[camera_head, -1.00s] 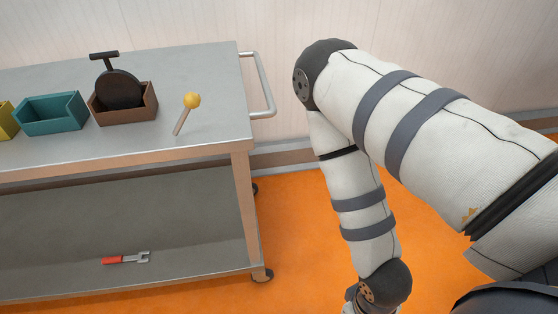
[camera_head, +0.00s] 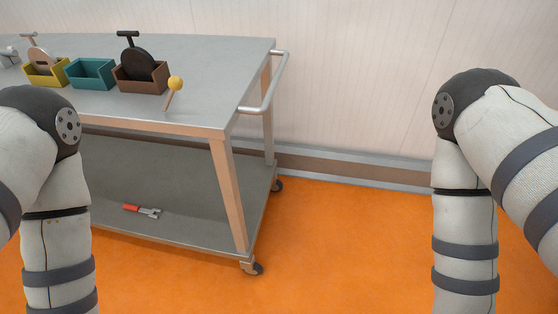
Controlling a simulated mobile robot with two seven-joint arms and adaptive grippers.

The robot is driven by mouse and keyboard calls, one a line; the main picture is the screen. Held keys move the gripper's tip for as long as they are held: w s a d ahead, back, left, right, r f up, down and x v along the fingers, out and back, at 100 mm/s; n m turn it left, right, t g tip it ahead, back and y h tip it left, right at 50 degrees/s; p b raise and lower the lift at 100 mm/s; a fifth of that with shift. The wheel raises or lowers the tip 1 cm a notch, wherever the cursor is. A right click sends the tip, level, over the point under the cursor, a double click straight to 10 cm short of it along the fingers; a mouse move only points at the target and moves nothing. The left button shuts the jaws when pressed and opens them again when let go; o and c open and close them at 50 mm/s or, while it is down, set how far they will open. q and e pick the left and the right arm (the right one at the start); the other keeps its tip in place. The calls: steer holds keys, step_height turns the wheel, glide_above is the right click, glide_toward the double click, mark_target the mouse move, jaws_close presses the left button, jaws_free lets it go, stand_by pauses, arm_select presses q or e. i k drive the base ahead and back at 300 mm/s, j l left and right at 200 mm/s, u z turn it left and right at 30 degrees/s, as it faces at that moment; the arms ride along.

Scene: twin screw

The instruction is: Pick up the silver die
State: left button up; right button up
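A small silver-grey object (camera_head: 10,57) lies on the cart's top at the left picture edge, partly cut off. I cannot tell whether it is the silver die. A black disc with a T-shaped handle (camera_head: 137,60) stands in a brown box (camera_head: 145,84). A copper-coloured piece with a similar handle (camera_head: 39,58) stands in a yellow box (camera_head: 47,77). Both my arms show at the sides, but both grippers are out of view below.
A teal box (camera_head: 90,75) looks empty. A yellow-balled stick (camera_head: 174,88) is at the right of the metal cart top (camera_head: 215,75). A red-handled wrench (camera_head: 141,211) lies on the lower shelf. A push handle (camera_head: 270,96) juts out right.

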mark_target(41, 58)
steer(key=u, duration=1.25)
steer(key=i+j+z, duration=0.35)
steer(key=j+z, duration=0.15)
steer(key=j, duration=0.15)
steer(key=i+j+z, duration=0.1)
steer(key=j+z, duration=0.15)
steer(key=i+j+z, duration=0.2)
steer(key=j, duration=0.3)
steer(key=j+z, duration=0.25)
steer(key=j, duration=0.15)
